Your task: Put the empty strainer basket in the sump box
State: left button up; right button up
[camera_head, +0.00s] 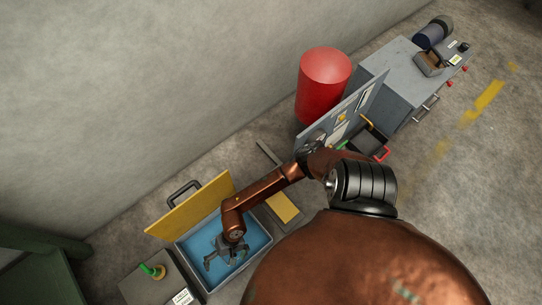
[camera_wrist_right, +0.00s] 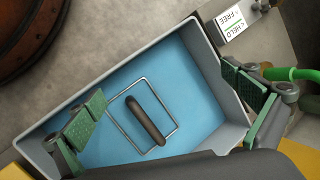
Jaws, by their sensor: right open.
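The sump box (camera_head: 207,290) is a grey open box with a blue inside and a raised yellow lid (camera_head: 190,208). Its rim (camera_wrist_right: 130,58) also shows in the right wrist view. Inside it is a thin wire rectangle with a dark grip (camera_wrist_right: 146,121), which may be the strainer basket's handle; I cannot make out basket walls. My right gripper (camera_head: 226,258) is over the box, pointing down. In the right wrist view its green-padded fingers (camera_wrist_right: 168,108) are wide apart on either side of the grip, with nothing between them held. My left gripper is not in view.
Beside the box is a grey block with a green lever (camera_head: 153,271) and a HELD/FREE label (camera_wrist_right: 230,20). A red drum (camera_head: 323,82), an upright grey panel (camera_head: 342,112), a dark bin with a red handle (camera_head: 369,143) and a grey cabinet (camera_head: 398,82) stand along the wall.

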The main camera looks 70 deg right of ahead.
jog(key=a+r+m+t+y, duration=0.3)
jog(key=a+r+m+y, duration=0.3)
jog(key=a+r+m, duration=0.45)
jog(key=w+d+r+m+t+h, duration=0.1)
jog(key=w+d+r+m+t, duration=0.3)
jog(key=r+m, duration=0.4)
jog(key=w+d+r+m+t+h, duration=0.25)
jog(key=d+r+m+t, duration=0.3)
jog(key=m, duration=0.55)
jog(key=s+d+f+m+g+h, duration=0.1)
jog(key=s+d+f+m+h, duration=0.25)
jog(key=d+m, duration=0.5)
jog(key=s+d+f+m+g+h, duration=0.25)
jog(key=d+f+m+h, duration=0.2)
jog(key=d+m, duration=0.45)
jog(key=s+f+m+g+y, duration=0.1)
jog(key=s+f+m+g, duration=0.2)
jog(key=s+m, duration=0.4)
jog(key=s+f+m+g+y, duration=0.1)
jog(key=s+f+m+g, duration=0.3)
jog(key=s, duration=1.1)
jog(key=f+m, duration=0.1)
jog(key=m, duration=0.2)
jog(key=shift+a, duration=0.4)
